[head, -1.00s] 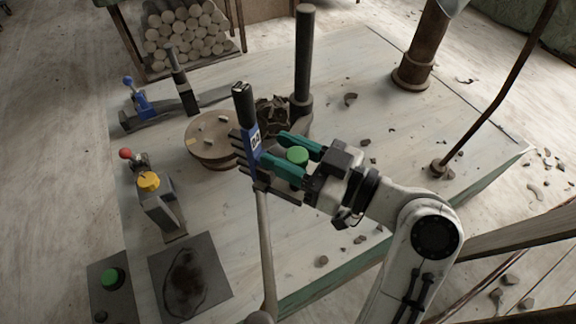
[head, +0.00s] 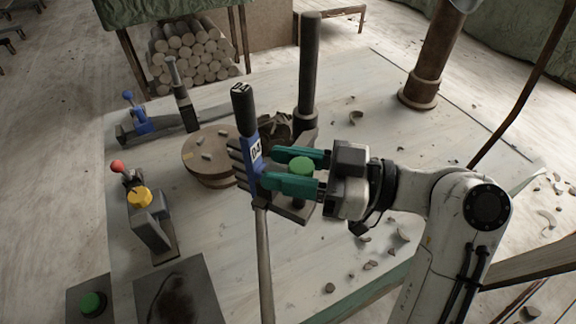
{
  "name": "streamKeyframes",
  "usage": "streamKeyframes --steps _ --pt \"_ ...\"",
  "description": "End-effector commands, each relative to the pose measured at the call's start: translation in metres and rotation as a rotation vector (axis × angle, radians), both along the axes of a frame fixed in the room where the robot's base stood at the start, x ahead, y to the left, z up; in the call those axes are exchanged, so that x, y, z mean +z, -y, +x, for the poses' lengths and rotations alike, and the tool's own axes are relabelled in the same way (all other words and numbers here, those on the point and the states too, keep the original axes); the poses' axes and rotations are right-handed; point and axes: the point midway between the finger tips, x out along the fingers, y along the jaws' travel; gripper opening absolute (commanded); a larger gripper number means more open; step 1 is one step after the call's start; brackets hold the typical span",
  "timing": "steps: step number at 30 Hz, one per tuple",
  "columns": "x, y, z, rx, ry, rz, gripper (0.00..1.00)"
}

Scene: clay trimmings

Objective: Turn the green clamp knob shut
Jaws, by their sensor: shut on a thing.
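The green clamp knob (head: 301,166) is a round cap that shows between the two teal fingers of my gripper (head: 292,173). The fingers lie on either side of the knob and are shut on it. Their tips reach left, close to a blue upright (head: 254,150) with a black grip and a white label; I cannot tell whether they touch it. The dark clamp base (head: 292,213) shows below the fingers. The knob's lower part and much of the clamp are hidden by my gripper.
A round wooden disc (head: 205,160) and a dark post (head: 309,70) stand behind. To the left are a yellow knob (head: 139,197), a red ball knob (head: 117,166), a blue lever (head: 132,112) and a green button (head: 92,304). Clay scraps (head: 371,264) litter the tabletop (head: 400,130).

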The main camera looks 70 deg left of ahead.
Motion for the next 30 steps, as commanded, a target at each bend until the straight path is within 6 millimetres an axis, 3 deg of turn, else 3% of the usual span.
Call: streamKeyframes --steps 3,4,10,20,30 --pt "0.0 0.0 0.0 0.0 0.001 0.001 0.09" --pt "0.0 0.0 0.0 0.0 0.001 0.001 0.42" --pt "0.0 0.0 0.0 -0.001 0.001 0.001 0.6" --pt "0.0 0.003 0.005 -0.002 0.001 0.001 0.6" --pt "0.0 0.034 0.055 -0.005 0.001 0.001 0.6"
